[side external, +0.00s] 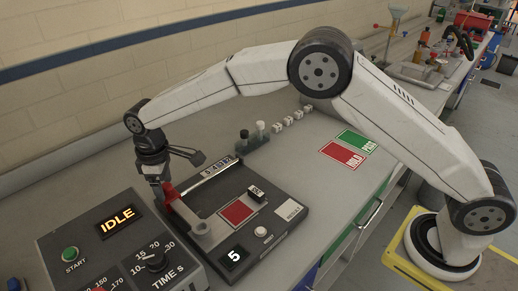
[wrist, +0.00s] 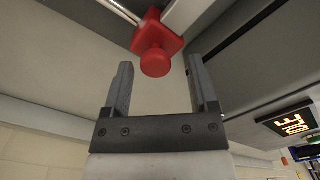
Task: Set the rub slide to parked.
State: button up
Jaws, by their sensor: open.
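The rub slide's red block with a round red knob (wrist: 155,62) shows in the wrist view, between and just beyond my fingertips. In the side view the red part (side external: 169,192) sits at the left end of the dark tester base (side external: 290,225), joined to a red and grey arm (side external: 190,218). A silver rail (side external: 208,177) with small, hard-to-read lettering runs along the back. My gripper (wrist: 160,66) is open, with a finger on each side of the knob and no clear contact. In the side view my gripper (side external: 158,180) hangs at the slide and partly hides it.
The tester carries a red swatch (side external: 236,212), a display (side external: 235,256) reading 5 and a white button (side external: 261,231). A control box (side external: 120,240) showing IDLE stands close at left. Small bottles (side external: 261,130) and white cubes (side external: 288,122) stand behind. HOLD and PASS mats (side external: 342,154) lie right.

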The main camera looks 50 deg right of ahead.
jog(key=shift+r, duration=3.95)
jog(key=shift+s+d, duration=0.1)
jog(key=shift+d, duration=0.5)
jog(key=s+d+f+m+t, duration=0.1)
jog(key=s+d+f+m, duration=0.2)
jog(key=s+d, duration=0.9)
jog(key=s+d+f+m+t, duration=0.1)
jog(key=s+d+f+m, duration=0.2)
jog(key=s+d+m, duration=0.3)
jog(key=s+d, duration=0.5)
jog(key=d, duration=0.1)
jog(key=shift+s+d+t, duration=0.3)
jog(key=shift+s+d, duration=0.05)
jog(key=shift+d, duration=0.05)
